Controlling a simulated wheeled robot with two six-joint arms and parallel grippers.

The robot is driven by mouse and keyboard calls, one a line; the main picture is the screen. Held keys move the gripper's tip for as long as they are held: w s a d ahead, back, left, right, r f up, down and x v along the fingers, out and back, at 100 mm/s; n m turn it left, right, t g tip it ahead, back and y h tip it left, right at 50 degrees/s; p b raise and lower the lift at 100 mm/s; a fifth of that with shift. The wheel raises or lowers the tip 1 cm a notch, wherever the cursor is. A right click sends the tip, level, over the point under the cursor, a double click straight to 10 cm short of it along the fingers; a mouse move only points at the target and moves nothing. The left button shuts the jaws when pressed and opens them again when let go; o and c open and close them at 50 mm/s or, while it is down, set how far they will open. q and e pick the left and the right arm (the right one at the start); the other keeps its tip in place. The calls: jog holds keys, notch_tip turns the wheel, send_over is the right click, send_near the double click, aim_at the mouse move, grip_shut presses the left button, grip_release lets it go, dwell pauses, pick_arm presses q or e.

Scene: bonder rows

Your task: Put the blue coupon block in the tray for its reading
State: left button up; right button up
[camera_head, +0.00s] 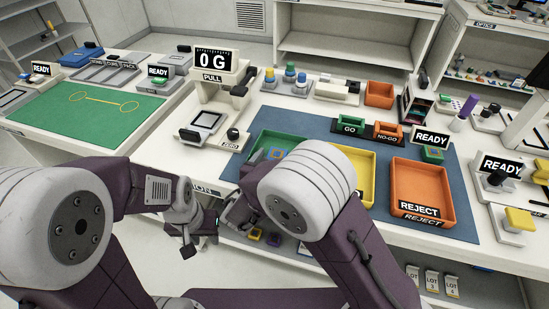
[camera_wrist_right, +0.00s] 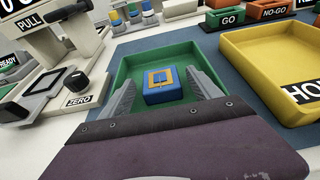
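The blue coupon block (camera_wrist_right: 162,94), with a gold square on its top, sits inside the green tray (camera_wrist_right: 124,66), near its middle. The tray also shows in the head view (camera_head: 262,140), with the block (camera_head: 277,153) partly behind my right arm. My right gripper (camera_wrist_right: 161,76) is open, with one finger on each side of the block and a small gap visible beside it. In the head view the right fingers are mostly hidden by the arm. My left gripper (camera_head: 190,240) hangs at the table's front edge, away from the trays; its finger opening is unclear.
The pull tester (camera_head: 213,75) reads 0 G, left of the trays. The yellow HOLD tray (camera_wrist_right: 268,72) and orange REJECT tray (camera_head: 423,188) stand to the right on the blue mat. Small GO (camera_head: 352,130) and NO-GO (camera_head: 387,133) bins stand behind.

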jog(key=shift+s+a+r, duration=0.1)
jog(key=shift+s+r, duration=0.05)
jog(key=shift+r, duration=0.15)
jog(key=p+v, duration=0.1)
jog(key=v, duration=1)
jog(key=shift+s+p, duration=0.3)
jog(key=shift+s, duration=0.05)
